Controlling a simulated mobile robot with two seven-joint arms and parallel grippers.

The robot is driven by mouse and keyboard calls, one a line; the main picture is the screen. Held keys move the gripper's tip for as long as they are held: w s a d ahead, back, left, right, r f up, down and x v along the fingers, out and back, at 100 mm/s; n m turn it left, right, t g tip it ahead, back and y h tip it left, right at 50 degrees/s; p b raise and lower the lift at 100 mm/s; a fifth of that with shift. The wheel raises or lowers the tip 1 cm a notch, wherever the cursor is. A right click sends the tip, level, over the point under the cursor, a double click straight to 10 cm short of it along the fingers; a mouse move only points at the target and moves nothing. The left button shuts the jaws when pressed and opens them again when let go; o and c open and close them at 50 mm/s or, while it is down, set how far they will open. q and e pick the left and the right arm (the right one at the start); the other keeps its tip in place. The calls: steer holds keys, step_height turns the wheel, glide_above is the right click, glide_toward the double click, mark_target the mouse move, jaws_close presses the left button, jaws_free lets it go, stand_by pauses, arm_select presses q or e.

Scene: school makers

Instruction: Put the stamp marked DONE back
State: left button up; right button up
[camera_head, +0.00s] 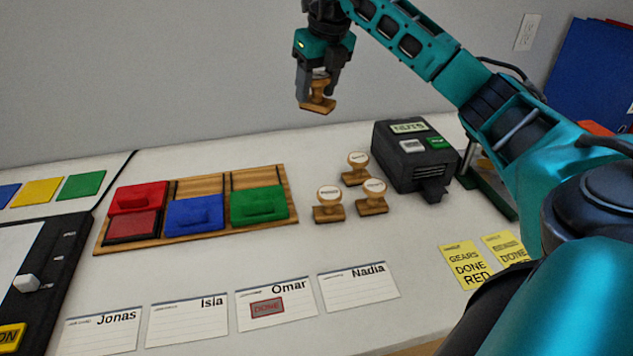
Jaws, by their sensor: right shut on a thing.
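My right gripper (320,82) is shut on a wooden stamp (317,103) and holds it in the air above the back of the table. The label on the held stamp is not readable. Three other wooden stamps with round white tops stand on the table: one at the back (357,169), one at front left (329,204) and one at front right (372,197). Their labels are too small to read. The Omar card (290,311) carries a red DONE imprint. The red ink pad (132,226) is open; the blue (194,214) and green (258,204) pads look closed. My left gripper is out of view.
A black device (411,150) with a small screen stands right of the stamps. The Jonas, Isla and Nadia (358,286) cards lie along the front. Yellow notes (467,266) lie at the right. A black-framed panel (62,250) is at the left. Table space behind the stamps is clear.

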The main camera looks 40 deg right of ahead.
steer(key=shift+d+f, duration=0.1)
step_height(320, 180, down, 15)
steer(key=shift+r+b, duration=0.15)
steer(key=shift+b, duration=1.05)
steer(key=shift+f, duration=0.45)
step_height(320, 180, down, 4)
steer(key=shift+r+b, duration=0.25)
steer(key=shift+b, duration=0.05)
steer(key=shift+f, duration=0.25)
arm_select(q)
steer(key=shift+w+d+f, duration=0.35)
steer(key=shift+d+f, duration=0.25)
